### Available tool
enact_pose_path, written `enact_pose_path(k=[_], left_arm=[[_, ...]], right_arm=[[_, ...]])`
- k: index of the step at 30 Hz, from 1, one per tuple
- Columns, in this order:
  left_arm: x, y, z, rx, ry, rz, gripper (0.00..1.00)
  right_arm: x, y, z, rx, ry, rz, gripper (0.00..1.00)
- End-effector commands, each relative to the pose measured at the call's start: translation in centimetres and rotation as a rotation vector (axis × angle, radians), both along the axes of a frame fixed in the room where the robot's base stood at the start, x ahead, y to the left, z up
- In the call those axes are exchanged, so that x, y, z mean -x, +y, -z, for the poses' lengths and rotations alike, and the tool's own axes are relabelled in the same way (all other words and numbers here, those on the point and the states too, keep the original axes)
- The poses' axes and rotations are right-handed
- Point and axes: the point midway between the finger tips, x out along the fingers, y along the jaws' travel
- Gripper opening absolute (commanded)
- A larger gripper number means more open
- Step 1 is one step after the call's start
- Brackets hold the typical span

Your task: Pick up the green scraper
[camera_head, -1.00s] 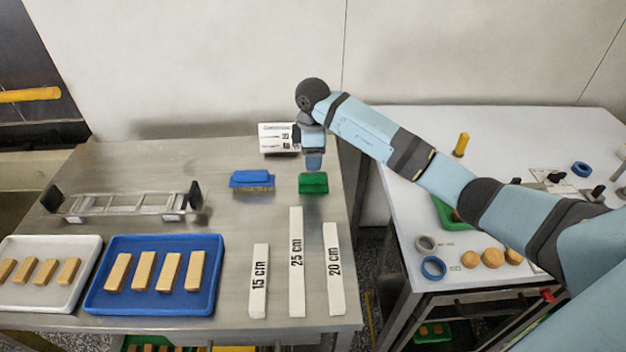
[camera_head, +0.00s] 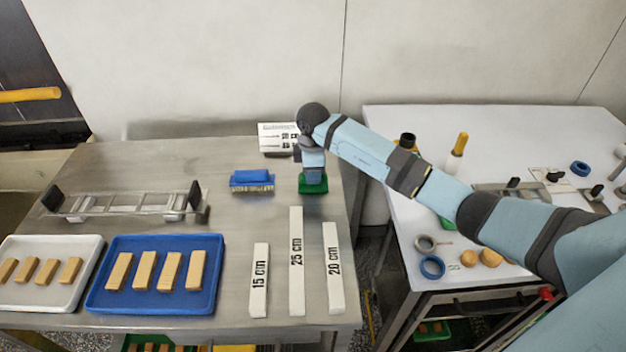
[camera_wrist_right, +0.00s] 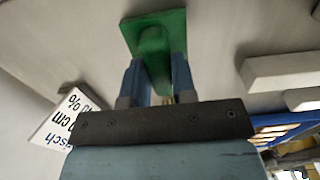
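The green scraper (camera_head: 313,187) is on the steel table, right of the blue brush, under my right gripper. My right gripper (camera_head: 312,172) is directly above it and hides its upper part. In the right wrist view, the fingers of the right gripper (camera_wrist_right: 160,82) are apart, one on each side of the scraper's green handle (camera_wrist_right: 154,45). I see no clear gap between fingers and handle, so I cannot tell whether they grip it. My left gripper is not in view.
A blue brush (camera_head: 251,181) lies just left of the scraper. A white sign (camera_head: 275,138) stands behind. Marked white bars (camera_head: 297,265) lie in front. A blue tray (camera_head: 150,301) and a metal frame (camera_head: 125,205) are further left. A second table (camera_head: 400,225) is right, across a gap.

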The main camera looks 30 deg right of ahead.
Motion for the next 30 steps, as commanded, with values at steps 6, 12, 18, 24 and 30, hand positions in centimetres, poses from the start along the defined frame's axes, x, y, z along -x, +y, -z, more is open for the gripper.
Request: enact_pose_path(k=[6, 12, 18, 24, 30], left_arm=[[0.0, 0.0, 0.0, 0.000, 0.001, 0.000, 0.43], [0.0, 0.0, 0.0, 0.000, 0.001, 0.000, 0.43], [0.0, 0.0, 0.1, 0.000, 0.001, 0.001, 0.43], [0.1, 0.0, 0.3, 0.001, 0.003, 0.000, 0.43], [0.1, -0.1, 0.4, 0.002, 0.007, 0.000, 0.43]], right_arm=[[0.0, 0.0, 0.0, 0.000, -0.001, 0.000, 0.00], [-0.1, 0.0, -0.8, 0.000, -0.002, 0.000, 0.00], [-0.1, 0.0, -3.6, 0.001, -0.004, -0.001, 0.00], [-0.1, 0.0, -9.0, 0.000, -0.007, -0.001, 0.00], [-0.1, 0.0, -14.6, 0.000, -0.005, 0.000, 0.00]])
